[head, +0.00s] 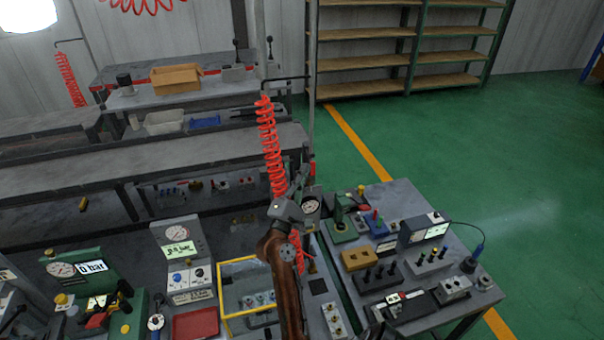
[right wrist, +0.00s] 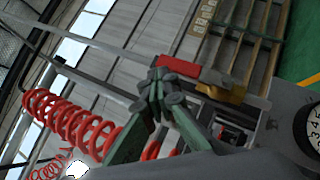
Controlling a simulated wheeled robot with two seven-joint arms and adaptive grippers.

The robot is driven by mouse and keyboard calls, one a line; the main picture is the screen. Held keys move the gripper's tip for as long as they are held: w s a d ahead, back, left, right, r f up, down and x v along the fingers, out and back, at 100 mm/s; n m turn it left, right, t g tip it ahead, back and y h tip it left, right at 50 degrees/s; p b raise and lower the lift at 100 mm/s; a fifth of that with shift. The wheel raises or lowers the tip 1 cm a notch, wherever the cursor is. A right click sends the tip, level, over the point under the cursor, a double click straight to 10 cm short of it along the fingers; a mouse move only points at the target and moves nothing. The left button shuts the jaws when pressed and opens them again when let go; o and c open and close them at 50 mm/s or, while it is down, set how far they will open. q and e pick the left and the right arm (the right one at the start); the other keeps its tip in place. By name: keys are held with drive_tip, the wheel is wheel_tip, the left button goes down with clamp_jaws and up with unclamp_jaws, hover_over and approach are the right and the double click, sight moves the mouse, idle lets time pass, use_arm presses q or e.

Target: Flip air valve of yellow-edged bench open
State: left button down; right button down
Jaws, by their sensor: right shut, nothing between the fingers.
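I cannot tell whether the fingers touch the bar. In the head view a small red part (head: 312,169) shows beside the gripper. A yellow-edged frame (head: 222,302) stands at the bottom centre, partly behind my right arm. My left gripper is not in view.
The red coiled hose (head: 268,140) hangs close left of the gripper. A round dial (head: 311,206) sits just below it. A crowded bench (head: 400,205) with blocks and meters stands at right. A gauge unit (head: 180,250) stands at left. The green floor at far right is clear.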

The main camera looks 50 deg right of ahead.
wheel_tip(320, 180, up, 10)
idle(0.9)
idle(0.4)
